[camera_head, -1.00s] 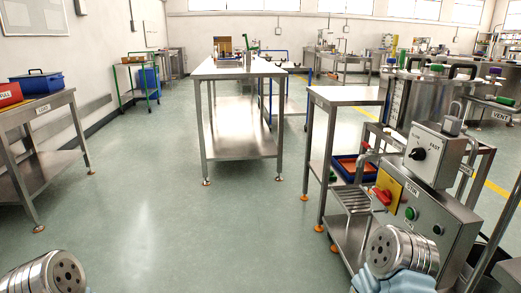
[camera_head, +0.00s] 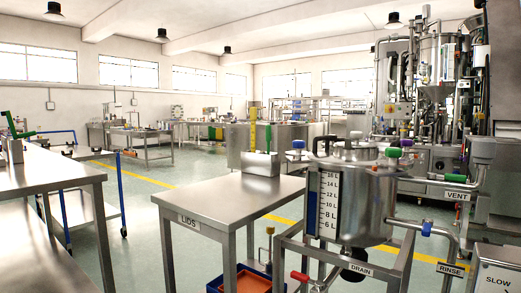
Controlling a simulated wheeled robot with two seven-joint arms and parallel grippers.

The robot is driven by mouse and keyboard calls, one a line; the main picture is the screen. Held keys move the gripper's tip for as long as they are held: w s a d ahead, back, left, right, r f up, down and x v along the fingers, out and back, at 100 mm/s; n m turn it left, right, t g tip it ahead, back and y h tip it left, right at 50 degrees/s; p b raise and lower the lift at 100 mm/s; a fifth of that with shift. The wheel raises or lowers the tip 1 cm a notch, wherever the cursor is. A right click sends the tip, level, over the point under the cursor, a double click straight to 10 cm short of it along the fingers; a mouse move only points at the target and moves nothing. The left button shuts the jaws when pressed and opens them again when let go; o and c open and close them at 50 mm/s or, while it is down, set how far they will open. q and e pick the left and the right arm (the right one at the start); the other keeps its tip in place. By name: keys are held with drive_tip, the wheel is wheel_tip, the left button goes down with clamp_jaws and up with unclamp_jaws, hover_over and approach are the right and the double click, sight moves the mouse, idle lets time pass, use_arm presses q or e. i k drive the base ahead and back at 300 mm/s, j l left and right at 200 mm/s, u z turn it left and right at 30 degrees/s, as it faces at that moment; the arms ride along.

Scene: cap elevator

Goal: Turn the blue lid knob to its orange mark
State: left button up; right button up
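A steel tank (camera_head: 370,205) with a litre scale on its side stands right of centre, with a lid (camera_head: 345,158) on top. A small blue knob (camera_head: 298,144) shows at the left of the lid; I cannot tell whether it sits on the lid or on something behind. Other fittings around the lid are a green knob (camera_head: 393,152), a purple knob (camera_head: 407,143) and black handles (camera_head: 325,144). A blue valve handle (camera_head: 427,228) is on the pipe near the RINSE label. I cannot make out an orange mark. Neither gripper is in view.
A steel table (camera_head: 225,205) labelled LIDS stands left of the tank, with a metal box on it. A red-handled valve (camera_head: 299,276) and the DRAIN pipe are below the tank. Another table (camera_head: 50,175) is at the left. Floor shows between the tables.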

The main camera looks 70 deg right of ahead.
sight(298, 145)
drive_tip(key=i+z, duration=0.1)
drive_tip(key=z, duration=0.3)
drive_tip(key=i+z, duration=0.1)
drive_tip(key=z, duration=0.35)
drive_tip(key=j+z, duration=0.15)
drive_tip(key=z, duration=0.25)
drive_tip(key=i+j+z, duration=0.1)
drive_tip(key=z, duration=0.35)
drive_tip(key=i+j+z, duration=0.1)
drive_tip(key=z, duration=0.3)
